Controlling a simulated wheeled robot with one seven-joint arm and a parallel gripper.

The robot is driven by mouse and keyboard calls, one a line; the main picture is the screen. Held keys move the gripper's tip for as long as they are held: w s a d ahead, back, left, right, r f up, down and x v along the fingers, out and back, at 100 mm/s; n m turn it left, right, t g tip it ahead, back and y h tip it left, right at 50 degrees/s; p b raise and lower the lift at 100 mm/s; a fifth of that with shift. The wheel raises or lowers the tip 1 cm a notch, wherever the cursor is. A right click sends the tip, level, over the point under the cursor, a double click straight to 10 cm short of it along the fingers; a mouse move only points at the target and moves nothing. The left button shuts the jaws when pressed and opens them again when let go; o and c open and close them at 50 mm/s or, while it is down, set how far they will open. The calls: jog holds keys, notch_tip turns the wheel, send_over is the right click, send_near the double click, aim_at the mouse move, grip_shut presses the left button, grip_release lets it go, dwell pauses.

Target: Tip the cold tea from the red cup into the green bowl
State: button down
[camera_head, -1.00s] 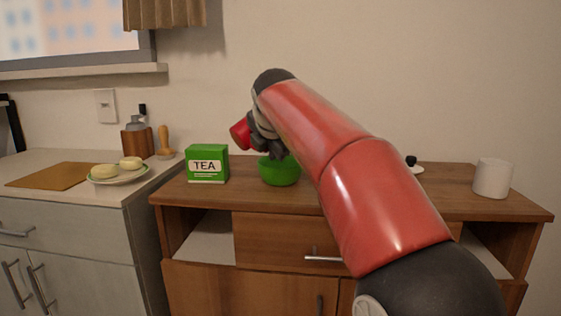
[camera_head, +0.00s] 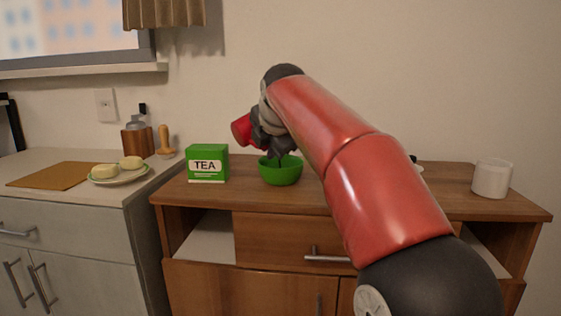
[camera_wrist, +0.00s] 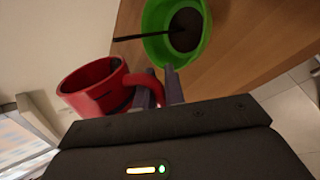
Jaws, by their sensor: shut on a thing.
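The red cup (camera_head: 241,131) is held in the air above and slightly left of the green bowl (camera_head: 281,174). It lies tipped over, and in the head view my gripper (camera_head: 268,140) hides its right part. In the wrist view my gripper (camera_wrist: 160,88) is shut on the handle of the red cup (camera_wrist: 88,80), with the cup's mouth facing the bowl side. The green bowl (camera_wrist: 150,45) holds a dark brown pool of tea (camera_wrist: 185,30). A thin dark streak, apparently falling tea, runs into the pool; its upper end is apart from the cup's rim in this picture.
A green tea box (camera_head: 207,164) stands left of the bowl on the wooden cabinet (camera_head: 395,205). A white canister (camera_head: 492,178) stands at its right end. A plate (camera_head: 120,175) with pale rounds and a board (camera_head: 52,176) lie on the left counter.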

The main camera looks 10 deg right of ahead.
jog(key=shift+w+d+r+m+g+y+p, duration=0.2)
jog(key=shift+d+y+p, duration=0.1)
jog(key=shift+y+p, duration=0.15)
jog(key=shift+w+d+r+m+g+y+p, duration=0.1)
jog(key=shift+d+m+y+p, duration=0.15)
jog(key=shift+y+p, duration=0.15)
dwell(0.6)
jog(key=shift+s+a+f+m+y, duration=0.1)
jog(key=shift+f+m+y, duration=0.25)
jog(key=shift+f+y, duration=0.2)
dwell(0.9)
jog(key=shift+r+g+y, duration=0.15)
jog(key=shift+g+y, duration=0.15)
